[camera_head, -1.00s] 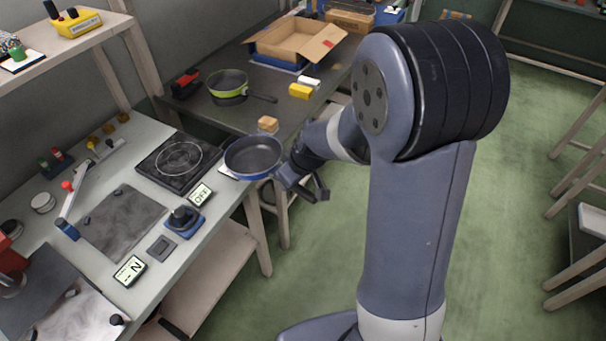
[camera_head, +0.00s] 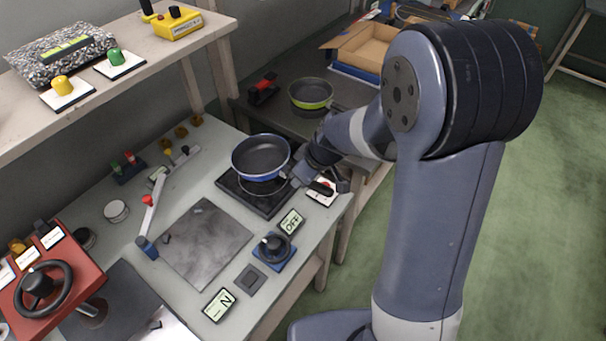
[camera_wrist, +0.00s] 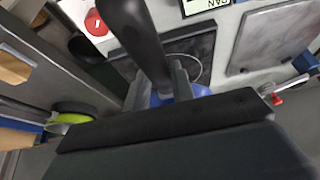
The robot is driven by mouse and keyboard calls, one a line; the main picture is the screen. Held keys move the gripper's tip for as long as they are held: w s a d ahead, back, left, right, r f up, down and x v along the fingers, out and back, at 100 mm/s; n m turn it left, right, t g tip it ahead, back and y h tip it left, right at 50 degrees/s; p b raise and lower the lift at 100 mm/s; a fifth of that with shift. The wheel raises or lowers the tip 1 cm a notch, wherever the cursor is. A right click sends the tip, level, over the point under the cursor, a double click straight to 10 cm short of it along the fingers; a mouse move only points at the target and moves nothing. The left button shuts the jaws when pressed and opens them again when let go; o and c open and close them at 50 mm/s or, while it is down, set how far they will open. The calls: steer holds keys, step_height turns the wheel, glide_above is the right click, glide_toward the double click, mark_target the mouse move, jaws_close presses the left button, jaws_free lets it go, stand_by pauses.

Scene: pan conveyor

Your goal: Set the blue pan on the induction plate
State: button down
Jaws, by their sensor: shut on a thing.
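The blue pan (camera_head: 261,157) has a dark inside and is held over the black induction plate (camera_head: 228,184). In the head view it covers the far part of the plate and part of its ring marking. The pan seems a little above the plate; I cannot tell whether it touches. My gripper (camera_head: 306,174) is to the right of the pan, shut on its handle. In the wrist view, the dark handle (camera_wrist: 139,40) runs between the fingers, and a bit of the blue pan (camera_wrist: 165,99) shows behind them. The induction plate (camera_wrist: 200,50) also shows there.
A green pan (camera_head: 311,94) sits on the dark table behind. A red round button (camera_head: 323,188) lies near my gripper. A grey mat (camera_head: 203,243) lies left of the knob.

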mark_target(314, 183)
step_height(314, 183, down, 5)
steer(key=b, duration=0.3)
steer(key=shift+f+b, duration=0.6)
steer(key=shift+b, duration=0.3)
steer(key=shift+s+d+f+b, duration=0.1)
steer(key=shift+s+f+b, duration=0.1)
steer(key=shift+f+b, duration=0.7)
stand_by(0.3)
steer(key=shift+r, duration=0.1)
steer(key=c, duration=1.4)
jaws_free()
steer(key=shift+w, duration=0.1)
steer(key=shift+c, duration=0.2)
steer(key=o, duration=0.3)
steer(key=shift+r, duration=0.1)
steer(key=v, duration=1)
steer(key=shift+d+r, duration=0.1)
steer(key=shift+r, duration=0.3)
